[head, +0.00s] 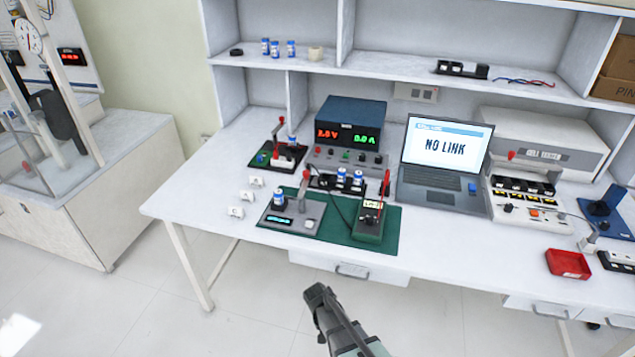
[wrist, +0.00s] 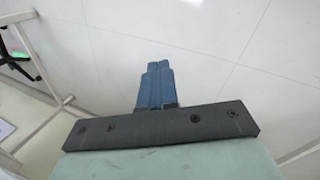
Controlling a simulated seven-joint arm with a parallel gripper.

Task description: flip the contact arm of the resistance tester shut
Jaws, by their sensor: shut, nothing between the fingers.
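The device I take for the resistance tester is a grey box with a lit cyan display (head: 292,221) on the green mat. A blue-and-white cell (head: 278,196) stands at its left. Its contact arm (head: 303,186), with a red upper part, stands raised at the back of the box, apart from the cell. My gripper (head: 318,292) is in front of and below the table edge, well away from the tester. In the wrist view its two blue fingers (wrist: 155,85) lie together, shut and empty, over bare floor. The tester is not in the wrist view.
The green mat (head: 275,237) also holds a green meter (head: 372,222) with red and black probes. Behind are another red-levered device (head: 280,152), a power supply (head: 348,128) and a laptop (head: 440,170). Small white blocks (head: 236,212) lie left of the mat. The table's front edge lies between gripper and tester.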

